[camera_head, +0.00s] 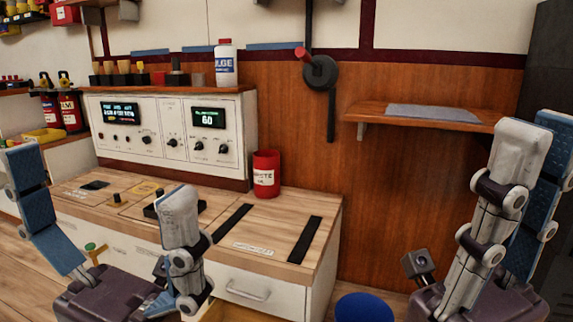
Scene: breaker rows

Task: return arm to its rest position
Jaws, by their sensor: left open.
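My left gripper (100,183) is at the lower left, in front of the wooden counter. Its two fingers point up and stand wide apart, with nothing between them. The blue pad of its left finger faces inward and the grey back of its right finger covers part of the counter. My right gripper (538,138) is at the right edge, in front of the wall shelf's right end. Its fingers point up and overlap in the view, so the gap between them cannot be judged. No object shows in it.
A control panel (173,145) stands on the counter (222,192) beside a red cup (266,176). A wall lever with a red knob (302,54) hangs above. A wall shelf (365,112) is at the right. A blue round object (364,307) is low in front.

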